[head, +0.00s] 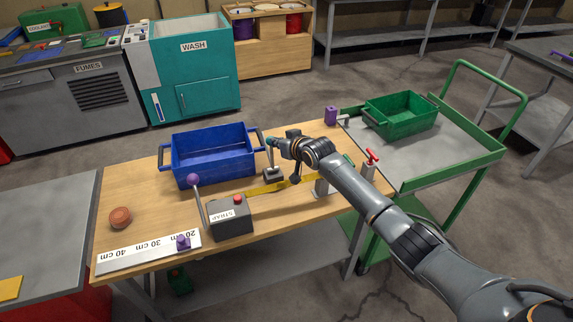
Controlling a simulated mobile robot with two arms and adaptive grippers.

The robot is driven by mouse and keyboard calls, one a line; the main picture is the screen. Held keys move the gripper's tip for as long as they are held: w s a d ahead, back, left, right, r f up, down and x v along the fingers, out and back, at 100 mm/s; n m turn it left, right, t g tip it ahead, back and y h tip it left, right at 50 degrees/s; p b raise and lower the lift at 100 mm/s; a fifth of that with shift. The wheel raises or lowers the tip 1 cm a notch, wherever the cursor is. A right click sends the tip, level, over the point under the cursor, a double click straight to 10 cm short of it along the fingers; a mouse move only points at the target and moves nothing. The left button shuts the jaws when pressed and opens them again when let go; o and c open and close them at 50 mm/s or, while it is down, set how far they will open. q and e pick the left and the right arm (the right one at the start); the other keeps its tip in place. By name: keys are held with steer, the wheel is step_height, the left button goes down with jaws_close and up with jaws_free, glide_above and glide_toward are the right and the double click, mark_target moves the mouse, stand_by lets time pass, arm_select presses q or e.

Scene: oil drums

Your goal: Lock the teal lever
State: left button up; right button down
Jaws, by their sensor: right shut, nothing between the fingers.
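The teal lever shows as a small teal knob (270,141) on a thin, near-upright stem, with a small grey base (273,174) on the wooden table, right of the blue crate. My right gripper (279,146) reaches in from the right, its tip at the knob. It is shut with nothing held. The gripper and wrist partly cover the area right of the lever, and I cannot tell whether the fingers touch the knob. My left gripper is not in view.
The blue crate (214,158) stands left of the lever. A red-handled valve (372,156) stands right. The cart (440,165) holds a green crate (405,116).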

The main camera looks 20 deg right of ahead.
arm_select(q)
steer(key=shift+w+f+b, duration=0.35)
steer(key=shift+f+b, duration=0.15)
steer(key=shift+b, duration=0.05)
arm_select(e)
steer(key=shift+w+r+g, duration=0.25)
steer(key=shift+w+g, duration=0.05)
steer(key=shift+w, duration=0.4)
steer(key=shift+w+r+g, duration=0.2)
steer(key=shift+w+g, duration=0.1)
steer(key=shift+w, duration=0.4)
steer(key=shift+w+f, duration=0.15)
steer(key=shift+w, duration=0.15)
steer(key=shift+a, duration=0.1)
